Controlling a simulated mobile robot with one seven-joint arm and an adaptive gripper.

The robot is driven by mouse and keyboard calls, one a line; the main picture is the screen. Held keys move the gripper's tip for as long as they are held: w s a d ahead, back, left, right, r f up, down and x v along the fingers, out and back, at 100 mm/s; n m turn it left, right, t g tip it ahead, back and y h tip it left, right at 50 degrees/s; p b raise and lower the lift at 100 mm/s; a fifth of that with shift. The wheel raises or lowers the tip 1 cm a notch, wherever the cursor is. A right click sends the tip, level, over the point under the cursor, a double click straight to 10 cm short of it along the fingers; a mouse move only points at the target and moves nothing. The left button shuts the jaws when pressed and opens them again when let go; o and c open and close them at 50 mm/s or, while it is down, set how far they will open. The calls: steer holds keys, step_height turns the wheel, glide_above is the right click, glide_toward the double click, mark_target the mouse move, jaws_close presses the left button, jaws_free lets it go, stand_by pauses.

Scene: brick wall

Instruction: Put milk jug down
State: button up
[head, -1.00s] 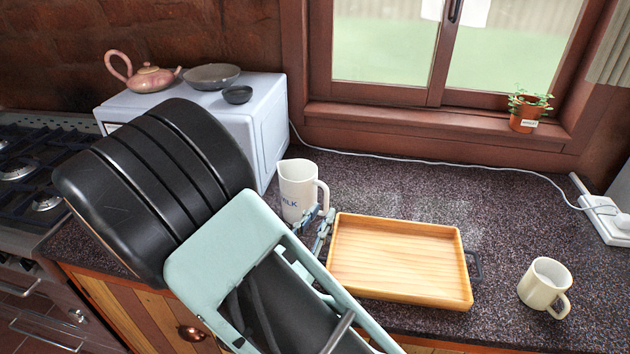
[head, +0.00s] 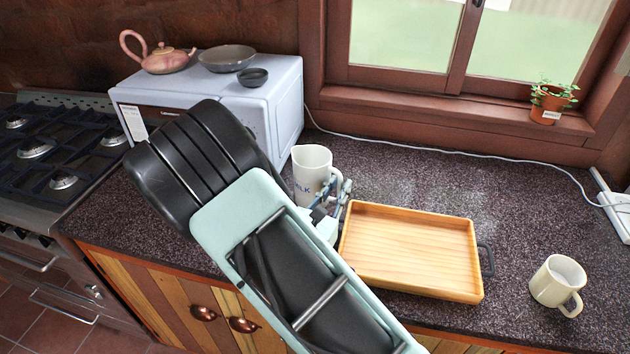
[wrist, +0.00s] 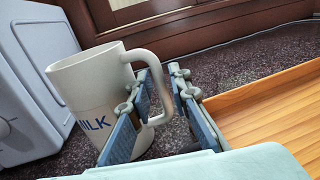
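The milk jug (head: 309,166) is a cream, mug-like vessel with "MILK" lettering. It stands upright on the dark speckled counter, left of the wooden tray and beside the microwave. My gripper (head: 334,192) is at its handle side, with my arm link in front. In the wrist view, the jug (wrist: 92,88) fills the left side. My gripper (wrist: 163,78) has its two fingers apart, one on each side of the jug's handle, with a gap visible at the right finger. The jug's base is partly hidden by my gripper.
The wooden tray (head: 410,250) lies just right of my gripper. A cream mug (head: 553,282) stands at the far right. The microwave (head: 285,95) is behind left, with a teapot (head: 165,60) and bowls on top. A white cable (head: 450,157) runs along the back.

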steer(key=shift+w+d, duration=0.3)
steer(key=shift+w, duration=0.35)
jaws_close()
steer(key=shift+r, duration=0.15)
